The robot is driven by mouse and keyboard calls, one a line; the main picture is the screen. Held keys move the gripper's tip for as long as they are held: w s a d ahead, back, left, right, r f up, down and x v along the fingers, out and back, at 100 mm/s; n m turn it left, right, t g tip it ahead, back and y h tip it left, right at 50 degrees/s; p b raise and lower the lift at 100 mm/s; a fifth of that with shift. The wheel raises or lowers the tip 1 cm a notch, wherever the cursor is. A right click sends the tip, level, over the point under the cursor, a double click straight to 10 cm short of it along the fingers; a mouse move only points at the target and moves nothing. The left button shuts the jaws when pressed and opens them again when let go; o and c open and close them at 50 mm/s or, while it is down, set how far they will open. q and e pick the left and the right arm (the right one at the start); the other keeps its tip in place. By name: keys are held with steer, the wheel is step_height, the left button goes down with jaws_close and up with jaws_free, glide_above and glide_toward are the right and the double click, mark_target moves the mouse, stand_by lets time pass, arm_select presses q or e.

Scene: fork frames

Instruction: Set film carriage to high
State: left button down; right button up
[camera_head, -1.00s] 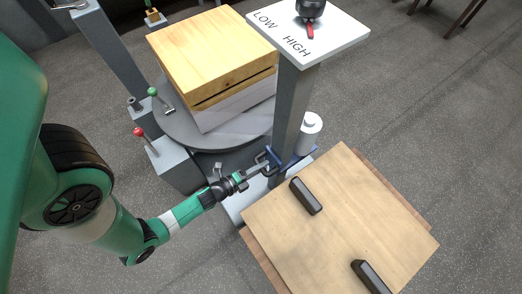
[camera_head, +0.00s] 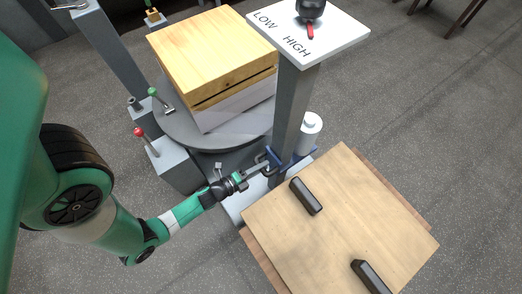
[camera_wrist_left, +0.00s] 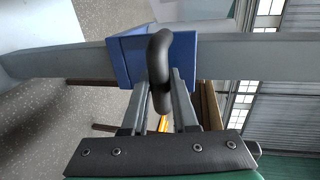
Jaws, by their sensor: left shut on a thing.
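The film carriage (camera_head: 278,158) is a blue block around the lower part of a grey upright post (camera_head: 292,105). It fills the upper middle of the left wrist view (camera_wrist_left: 128,60). A dark curved handle (camera_wrist_left: 160,62) stands out from its front. My left gripper (camera_head: 264,170) is shut on this handle, with its two fingers on either side of it in the left wrist view (camera_wrist_left: 160,95). A white film roll (camera_head: 309,135) stands beside the carriage. A white panel (camera_head: 345,38) on top of the post reads LOW and HIGH and bears a black knob with a red pointer (camera_head: 310,30).
A wooden-topped box stack (camera_head: 212,52) stands on the round grey turntable (camera_head: 185,130) left of the post. Red (camera_head: 139,132) and green (camera_head: 152,91) knobbed levers stand near it. A wooden board (camera_head: 340,215) with two dark handles lies at the front right.

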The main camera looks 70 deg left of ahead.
arm_select(q)
step_height(320, 180, up, 11)
steer(key=p, duration=1)
steer(key=shift+r, duration=0.15)
arm_select(e)
step_height(320, 180, up, 10)
steer(key=shift+r, duration=0.2)
arm_select(q)
steer(key=c, duration=0.7)
jaws_free()
